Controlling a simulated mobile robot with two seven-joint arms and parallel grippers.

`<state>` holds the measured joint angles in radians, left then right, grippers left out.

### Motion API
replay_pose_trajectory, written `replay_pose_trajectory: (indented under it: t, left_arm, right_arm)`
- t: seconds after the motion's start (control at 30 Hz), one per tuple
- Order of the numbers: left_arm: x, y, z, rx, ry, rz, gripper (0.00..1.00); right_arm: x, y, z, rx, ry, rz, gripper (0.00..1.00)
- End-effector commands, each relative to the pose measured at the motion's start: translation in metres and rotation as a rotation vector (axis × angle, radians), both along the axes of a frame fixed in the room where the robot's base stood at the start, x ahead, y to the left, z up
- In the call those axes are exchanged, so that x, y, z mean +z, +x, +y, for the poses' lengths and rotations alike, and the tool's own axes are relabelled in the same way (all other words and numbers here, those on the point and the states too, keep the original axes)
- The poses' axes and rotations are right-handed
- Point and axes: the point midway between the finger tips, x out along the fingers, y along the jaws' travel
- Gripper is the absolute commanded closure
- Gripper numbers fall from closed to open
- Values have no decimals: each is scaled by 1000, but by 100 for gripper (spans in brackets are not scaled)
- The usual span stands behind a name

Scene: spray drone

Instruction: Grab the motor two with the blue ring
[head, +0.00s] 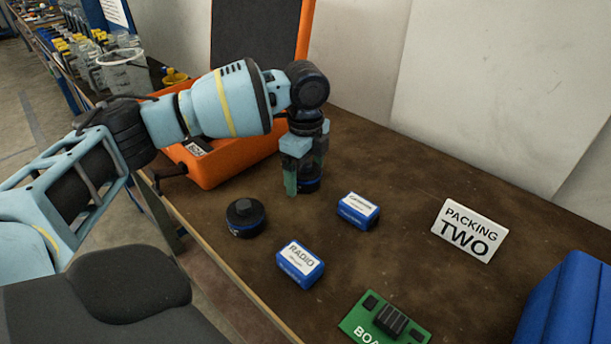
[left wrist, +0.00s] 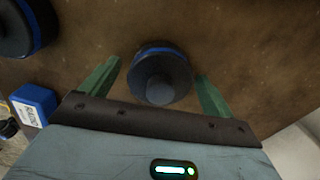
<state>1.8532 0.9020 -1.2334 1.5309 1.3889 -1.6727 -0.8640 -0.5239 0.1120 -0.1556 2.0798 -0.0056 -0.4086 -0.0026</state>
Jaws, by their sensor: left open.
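A black round motor with a blue ring (head: 311,184) stands on the brown table, partly hidden behind my left gripper (head: 305,178). In the left wrist view this motor (left wrist: 161,75) lies between the two green fingers of my left gripper (left wrist: 158,88), with a gap on each side. The gripper points down and is open. A second black motor with blue at its base (head: 245,217) stands nearer and to the left; it also shows at the upper left of the left wrist view (left wrist: 22,27). I cannot read a number on either motor. My right gripper is out of view.
A blue and white box (head: 358,211) and a blue radio box (head: 300,264) stand nearby. A green board (head: 384,322), a "PACKING TWO" sign (head: 469,230) and a blue bin (head: 566,308) are to the right. An orange case (head: 222,165) sits behind my left arm.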

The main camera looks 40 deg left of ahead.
Motion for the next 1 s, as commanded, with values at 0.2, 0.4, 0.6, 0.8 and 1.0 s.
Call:
replay_pose_trajectory:
  t: [0.2,0.4,0.6,0.8,1.0]
  left_arm:
    - [0,0,0,0,0,0,33]
    - [0,0,0,0,0,0,59]
    - [2,0,0,0,-1,-2,78]
    - [3,1,0,0,-1,-3,78]
    - [27,1,-1,0,-2,-6,78]
  right_arm:
    - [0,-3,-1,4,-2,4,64]
    - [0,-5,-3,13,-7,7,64]
    - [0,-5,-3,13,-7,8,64]
    - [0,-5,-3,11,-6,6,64]
    - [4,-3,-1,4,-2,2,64]
